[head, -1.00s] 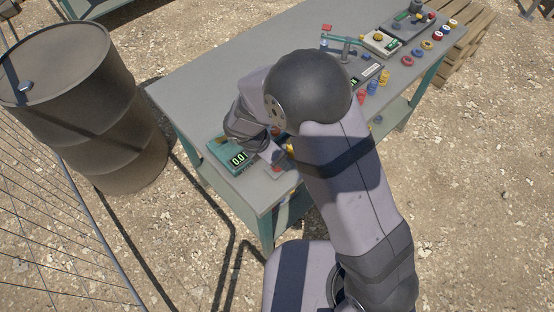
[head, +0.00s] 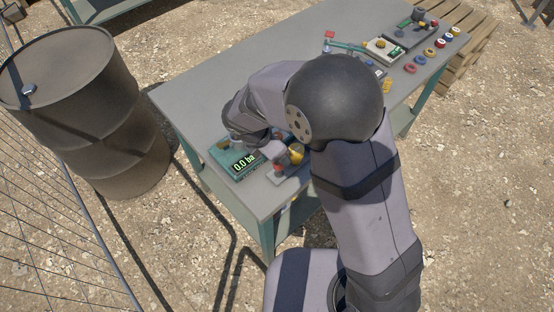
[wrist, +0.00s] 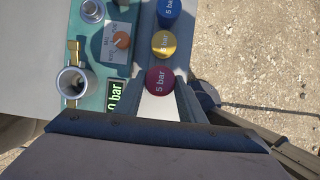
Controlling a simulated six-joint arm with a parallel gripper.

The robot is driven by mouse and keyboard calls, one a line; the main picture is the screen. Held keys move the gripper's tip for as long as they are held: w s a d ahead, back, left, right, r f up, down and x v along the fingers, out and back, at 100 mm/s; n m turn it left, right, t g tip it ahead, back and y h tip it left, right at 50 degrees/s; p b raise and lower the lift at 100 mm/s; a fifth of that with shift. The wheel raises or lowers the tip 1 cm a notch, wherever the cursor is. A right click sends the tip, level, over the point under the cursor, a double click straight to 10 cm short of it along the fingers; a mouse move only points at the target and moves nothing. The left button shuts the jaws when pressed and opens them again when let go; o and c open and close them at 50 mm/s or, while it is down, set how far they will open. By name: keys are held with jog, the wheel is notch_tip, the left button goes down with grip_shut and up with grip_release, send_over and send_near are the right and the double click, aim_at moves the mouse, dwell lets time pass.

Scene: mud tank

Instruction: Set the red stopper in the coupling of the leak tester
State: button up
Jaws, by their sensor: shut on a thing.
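The red stopper (wrist: 160,81), with a "5 bar" label on top, is between the fingertips of my gripper (wrist: 162,92) in the wrist view, in line with the yellow and blue stoppers. I cannot tell whether it is lifted. In the head view the red stopper (head: 278,168) shows just below my gripper (head: 274,154). The teal leak tester (head: 234,158) stands to the left, its display reading 0.0 bar. In the wrist view, its coupling (wrist: 73,83) is an upright, open metal socket with a brass lever beside it, apart from the stopper.
A yellow stopper (wrist: 164,44) and a blue stopper (wrist: 168,12) stand close to the red one. The tester's orange knob (wrist: 122,40) lies between. Coloured rings (head: 409,68) and other devices occupy the table's far end. A rusty barrel (head: 70,110) stands left of the table.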

notch_tip(320, 180, up, 5)
jog(key=shift+r+b, duration=0.15)
jog(key=shift+b, duration=0.25)
jog(key=shift+r+p, duration=0.35)
jog(key=shift+r, duration=0.05)
jog(key=shift+s+d+f+p, duration=0.3)
jog(key=shift+s+f+p, duration=0.15)
jog(key=shift+p, duration=0.4)
jog(key=shift+a+f+p, duration=0.15)
jog(key=shift+p, duration=0.4)
jog(key=w+a+r+n+t+y+p, duration=0.1)
jog(key=w+a+n+y, duration=0.2)
jog(key=w+a+n, duration=0.6)
jog(key=w+a, duration=0.1)
jog(key=a, duration=0.2)
jog(key=shift+a+r, duration=0.3)
jog(key=shift+a, duration=0.1)
jog(key=shift+w, duration=0.1)
jog(key=shift+f, duration=0.1)
